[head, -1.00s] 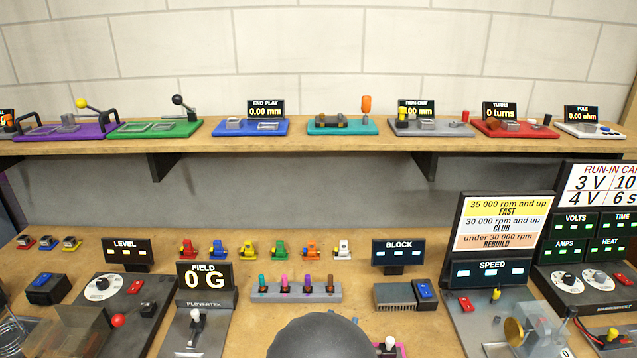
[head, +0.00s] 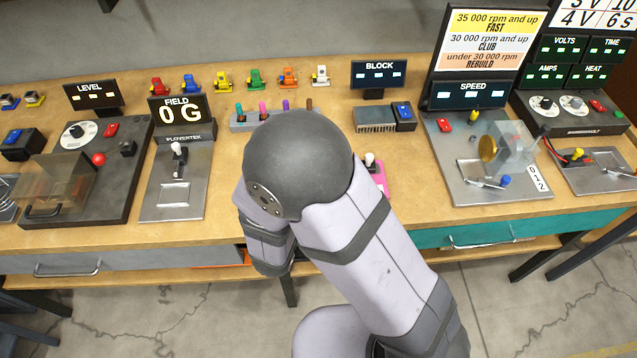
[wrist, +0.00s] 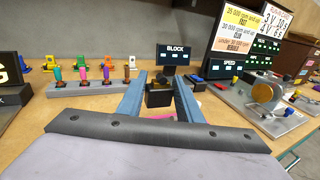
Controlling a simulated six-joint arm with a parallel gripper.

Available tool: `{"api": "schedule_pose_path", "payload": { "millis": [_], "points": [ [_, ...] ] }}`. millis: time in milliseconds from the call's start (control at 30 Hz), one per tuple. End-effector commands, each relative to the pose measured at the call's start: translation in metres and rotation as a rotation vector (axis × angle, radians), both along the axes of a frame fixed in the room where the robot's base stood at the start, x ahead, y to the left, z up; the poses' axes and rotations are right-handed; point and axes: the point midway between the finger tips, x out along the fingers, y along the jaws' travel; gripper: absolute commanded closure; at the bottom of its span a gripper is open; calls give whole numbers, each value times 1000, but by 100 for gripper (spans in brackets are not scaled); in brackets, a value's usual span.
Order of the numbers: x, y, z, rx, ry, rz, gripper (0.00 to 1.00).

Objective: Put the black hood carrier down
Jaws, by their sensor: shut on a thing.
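My gripper (wrist: 160,84) shows in the wrist view, its two blue-grey fingers on either side of a small black block-like thing with a dull yellow-brown part on top, which I take to be the black hood carrier (wrist: 158,99). The fingers are shut on it. A pink pad (wrist: 161,117) shows below it; I cannot tell how far apart they are. In the head view my arm hides the gripper and the carrier, and only part of the pink pad (head: 377,178) with a white-knobbed lever shows.
A grey rack (head: 240,124) with several coloured handles stands behind my arm. The BLOCK display (head: 378,74) and a finned block (head: 374,119) are beyond. The SPEED rig (head: 485,170) stands right, the FIELD rig (head: 172,195) left. Bare bench (head: 225,170) lies left of my arm.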

Motion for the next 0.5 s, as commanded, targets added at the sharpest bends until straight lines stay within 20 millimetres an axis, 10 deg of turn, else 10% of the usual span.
{"api": "schedule_pose_path", "payload": {
  "millis": [500],
  "points": [
    [0, 0, -53, -3, 1, 0, 92]
  ]
}}
